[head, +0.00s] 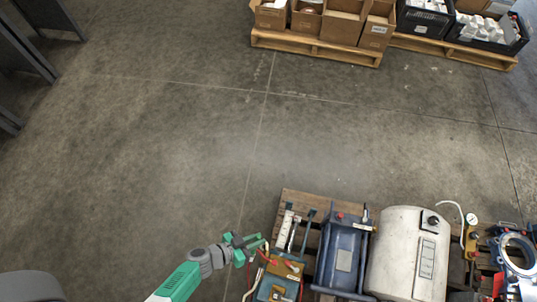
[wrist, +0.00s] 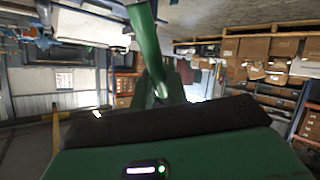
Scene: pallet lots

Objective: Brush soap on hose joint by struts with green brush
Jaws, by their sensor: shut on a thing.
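My gripper (head: 246,243) is low in the head view, just left of the loaded pallet and beside its near-left goods. In the wrist view a green, rounded handle (wrist: 147,45), seemingly the green brush, rises from between the jaws; my gripper is shut on it. Its bristles are not clear in either view. Slim strut-like parts, one white (head: 286,230) and one dark (head: 308,226), stand near the pallet's left side. Thin red and pale hoses (head: 248,278) show below my gripper. The hose joint and any soap are too small or hidden to tell.
The pallet (head: 298,200) carries a blue-grey unit (head: 342,258), a white tank (head: 408,255) and a gauge (head: 472,219) close by. Another pallet with cardboard boxes (head: 341,25) and black crates (head: 424,20) stands at the back. The concrete floor between is clear.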

